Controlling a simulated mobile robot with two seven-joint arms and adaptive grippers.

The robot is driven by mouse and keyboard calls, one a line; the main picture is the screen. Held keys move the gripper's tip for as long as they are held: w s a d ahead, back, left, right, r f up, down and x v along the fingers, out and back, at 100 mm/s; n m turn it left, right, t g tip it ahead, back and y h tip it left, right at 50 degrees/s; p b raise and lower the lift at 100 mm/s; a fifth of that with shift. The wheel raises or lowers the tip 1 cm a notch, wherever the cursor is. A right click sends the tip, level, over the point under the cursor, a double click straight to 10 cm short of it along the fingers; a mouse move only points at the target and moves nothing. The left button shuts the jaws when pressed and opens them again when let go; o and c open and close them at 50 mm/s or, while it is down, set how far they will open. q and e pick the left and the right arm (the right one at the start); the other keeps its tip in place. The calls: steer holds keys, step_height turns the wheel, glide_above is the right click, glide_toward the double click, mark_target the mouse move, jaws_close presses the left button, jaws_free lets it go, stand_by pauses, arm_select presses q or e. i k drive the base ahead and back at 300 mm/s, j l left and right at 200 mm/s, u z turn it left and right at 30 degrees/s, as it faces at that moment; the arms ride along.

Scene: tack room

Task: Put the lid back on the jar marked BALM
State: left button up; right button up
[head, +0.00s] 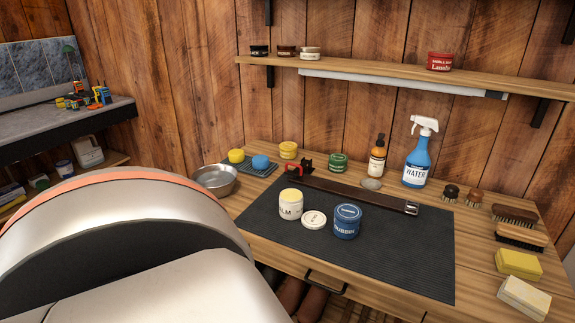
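The jar marked BALM (290,210) stands upright and open on the dark ribbed mat (405,262), with pale yellow content at its top. Its label is partly turned away. A round white lid (314,219) lies flat on the mat just right of the jar, between it and a blue jar. Neither of my grippers is in view. One of my own pale arm links, with an orange ring, fills the lower left.
The blue lidded jar (346,223) stands close to the lid. A leather strap (360,195) lies behind. A metal bowl (215,180) is left, a spray bottle (419,155) at the back, brushes (520,236) and a sponge (518,264) right. The mat's front right is clear.

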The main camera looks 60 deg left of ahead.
mark_target(290, 200)
steer(key=u, duration=1.85)
